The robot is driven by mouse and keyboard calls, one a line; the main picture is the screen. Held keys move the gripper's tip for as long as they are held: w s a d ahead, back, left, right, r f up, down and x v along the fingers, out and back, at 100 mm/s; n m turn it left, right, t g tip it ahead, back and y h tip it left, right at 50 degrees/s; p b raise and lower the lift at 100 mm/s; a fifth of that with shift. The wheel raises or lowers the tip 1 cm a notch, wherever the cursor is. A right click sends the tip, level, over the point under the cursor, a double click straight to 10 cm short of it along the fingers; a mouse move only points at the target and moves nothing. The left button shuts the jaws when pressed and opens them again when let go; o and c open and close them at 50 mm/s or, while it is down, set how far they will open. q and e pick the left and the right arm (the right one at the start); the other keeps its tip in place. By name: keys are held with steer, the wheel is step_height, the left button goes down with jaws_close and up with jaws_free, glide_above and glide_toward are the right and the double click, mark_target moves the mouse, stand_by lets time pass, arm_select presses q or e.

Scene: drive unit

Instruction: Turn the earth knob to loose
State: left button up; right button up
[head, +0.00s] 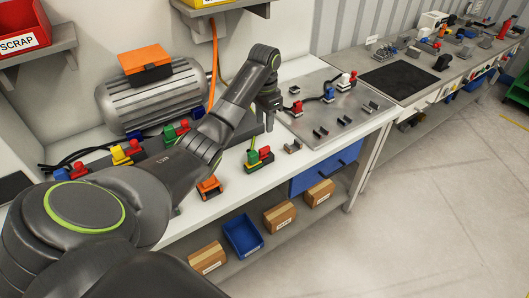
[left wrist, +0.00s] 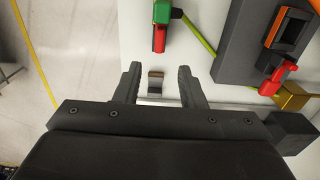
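A green block with a red lever (head: 259,158) stands on the white bench, with a green-yellow wire running to it. It also shows at the top of the left wrist view (left wrist: 160,28). I cannot tell for sure that it is the earth knob. My left gripper (head: 267,122) hangs above the bench near this block, pointing down. In the left wrist view its two fingers (left wrist: 160,84) are apart with nothing held. A small metal clip (left wrist: 155,82) shows below, in the gap between them. The right gripper is not in view.
A dark terminal block (left wrist: 238,45) with red and green levers lies beside the gripper, partly hidden by my arm in the head view. A ribbed grey motor (head: 150,98) stands behind. A grey plate (head: 318,110) with connectors is to the right. An orange part (head: 209,187) sits near the bench edge.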

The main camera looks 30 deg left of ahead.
mark_target(264, 148)
arm_select(q)
step_height(264, 148, down, 11)
steer(key=shift+r+p, duration=0.1)
steer(key=shift+p, duration=0.6)
steer(key=shift+s, duration=0.1)
jaws_close()
